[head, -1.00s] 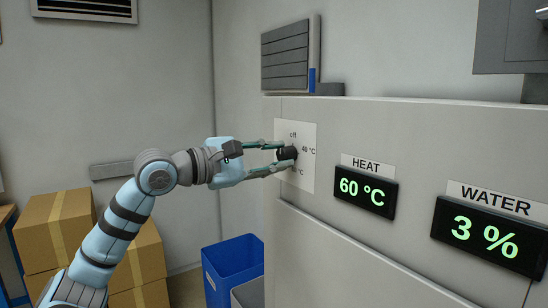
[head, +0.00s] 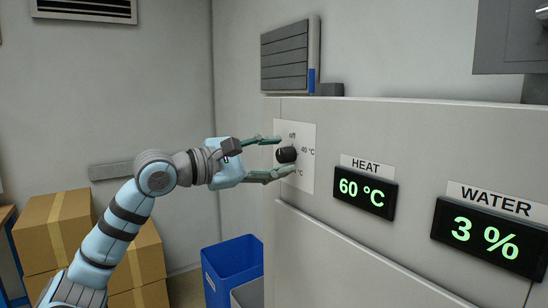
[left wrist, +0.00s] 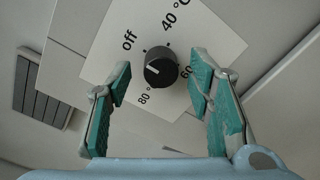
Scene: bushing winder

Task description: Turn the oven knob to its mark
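The black oven knob (head: 286,155) sits on a white dial plate (head: 307,137) on the grey oven front. In the left wrist view the knob (left wrist: 161,68) has a white pointer line on its face, lying toward the picture's left, on the side of "off" and "80"; its exact reading is hard to tell. The labels "off", "40 °C", "60" and "80" surround it. My left gripper (head: 287,154) is open, its green-padded fingers on either side of the knob with gaps to it. My right gripper is in no view.
The HEAT display (head: 366,187) reads 60 °C and the WATER display (head: 487,236) reads 3 %. A blue bin (head: 232,268) stands below my left gripper. Cardboard boxes (head: 57,230) are stacked at the left.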

